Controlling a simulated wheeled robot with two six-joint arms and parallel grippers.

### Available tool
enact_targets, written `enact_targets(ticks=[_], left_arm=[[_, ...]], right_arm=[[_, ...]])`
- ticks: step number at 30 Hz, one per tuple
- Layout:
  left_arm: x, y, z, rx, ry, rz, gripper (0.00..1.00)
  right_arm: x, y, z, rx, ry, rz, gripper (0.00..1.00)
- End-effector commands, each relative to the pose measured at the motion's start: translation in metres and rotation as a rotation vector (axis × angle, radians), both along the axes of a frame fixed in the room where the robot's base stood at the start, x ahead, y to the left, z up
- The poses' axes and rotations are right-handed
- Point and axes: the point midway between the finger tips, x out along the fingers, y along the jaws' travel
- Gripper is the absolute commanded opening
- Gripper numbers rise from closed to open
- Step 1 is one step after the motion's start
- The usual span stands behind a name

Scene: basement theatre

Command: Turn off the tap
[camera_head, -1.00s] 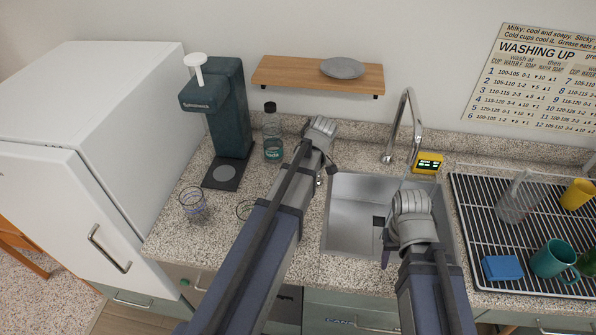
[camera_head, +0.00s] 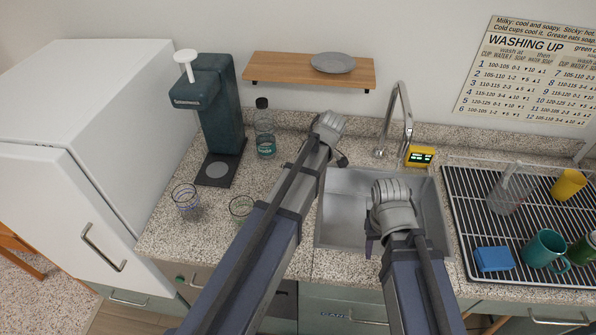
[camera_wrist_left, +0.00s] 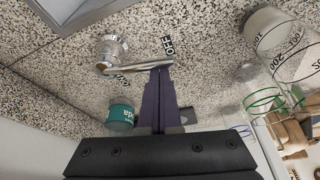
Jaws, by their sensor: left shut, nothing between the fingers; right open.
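The tap's chrome spout (camera_head: 397,115) rises behind the sink in the head view. The left wrist view shows a metal tap lever (camera_wrist_left: 135,69) on a round base, with an OFF label (camera_wrist_left: 167,46) by its tip and another label partly hidden under it. My left gripper (camera_wrist_left: 158,76) is shut and empty, its fingertips at the lever's free end, touching or very close; I cannot tell which. In the head view my left arm hides the lever and those fingers. My right gripper (camera_head: 369,243) is open above the sink, its fingers mostly hidden by its wrist.
The steel sink (camera_head: 338,205) lies below my arms. A bottle (camera_head: 264,135), a dark drinks machine (camera_head: 219,115) and glasses (camera_head: 186,198) stand left. A yellow display (camera_head: 420,156) stands by the tap. A drying rack (camera_head: 470,215) with cups is right. A shelf (camera_head: 275,69) hangs above.

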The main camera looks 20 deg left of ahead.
Motion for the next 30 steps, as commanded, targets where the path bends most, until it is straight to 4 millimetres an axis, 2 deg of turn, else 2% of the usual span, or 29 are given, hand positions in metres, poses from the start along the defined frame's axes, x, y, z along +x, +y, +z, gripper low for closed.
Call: enact_targets(ticks=[21, 26, 30], left_arm=[[0.0, -0.001, 0.0, 0.0, 0.0, 0.0, 0.0], [-0.001, 0.008, 0.003, 0.0, -0.001, 0.0, 0.0], [-0.002, 0.024, 0.007, 0.0, -0.002, -0.002, 0.0]], right_arm=[[0.0, 0.0, 0.0, 0.0, 0.0, 0.0, 0.5], [0.0, 0.0, 0.003, 0.0, 0.0, 0.0, 0.5], [0.0, 0.0, 0.007, 0.0, 0.0, 0.0, 0.5]])
